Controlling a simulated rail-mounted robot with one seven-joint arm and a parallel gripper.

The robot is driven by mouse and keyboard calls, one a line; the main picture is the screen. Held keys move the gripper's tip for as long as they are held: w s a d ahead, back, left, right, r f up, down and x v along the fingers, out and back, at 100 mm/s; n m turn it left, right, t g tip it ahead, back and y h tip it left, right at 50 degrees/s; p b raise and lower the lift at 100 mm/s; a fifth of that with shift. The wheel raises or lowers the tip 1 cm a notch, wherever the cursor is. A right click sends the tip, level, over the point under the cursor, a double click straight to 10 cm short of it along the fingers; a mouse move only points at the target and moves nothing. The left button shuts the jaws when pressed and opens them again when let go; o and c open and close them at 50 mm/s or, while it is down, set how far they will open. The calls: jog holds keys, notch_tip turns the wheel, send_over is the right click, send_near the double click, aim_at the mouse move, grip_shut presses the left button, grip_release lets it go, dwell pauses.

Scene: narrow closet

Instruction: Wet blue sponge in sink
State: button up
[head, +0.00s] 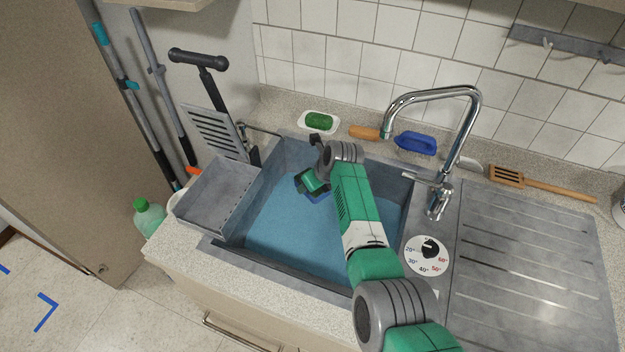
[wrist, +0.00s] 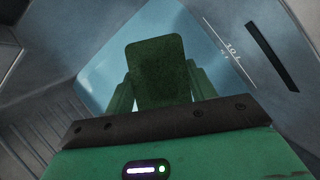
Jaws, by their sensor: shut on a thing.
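The sink (head: 281,250) holds bluish water. My gripper (head: 312,185) reaches down into its back part and is shut on the blue sponge (head: 318,197). In the head view only a blue edge of the sponge shows below the gripper. In the wrist view the held sponge (wrist: 158,72) shows a dark green face between both fingers, with light blue water beyond. I cannot tell whether the sponge touches the water. My gripper hides part of it.
A chrome faucet (head: 473,110) arches at the back right of the sink. A grey tray (head: 217,197) sits at the left rim. A green piece on a white dish (head: 319,121), a wooden-handled item (head: 366,132) and a blue brush (head: 415,143) line the back ledge. The ribbed drainboard (head: 530,265) is clear.

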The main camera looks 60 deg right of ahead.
notch_tip(320, 180, down, 14)
jog(key=b, duration=1.1)
jog(key=shift+r, duration=0.25)
notch_tip(320, 180, up, 22)
jog(key=p, duration=2.1)
jog(key=shift+r, duration=0.25)
notch_tip(320, 180, up, 5)
jog(key=p, duration=0.4)
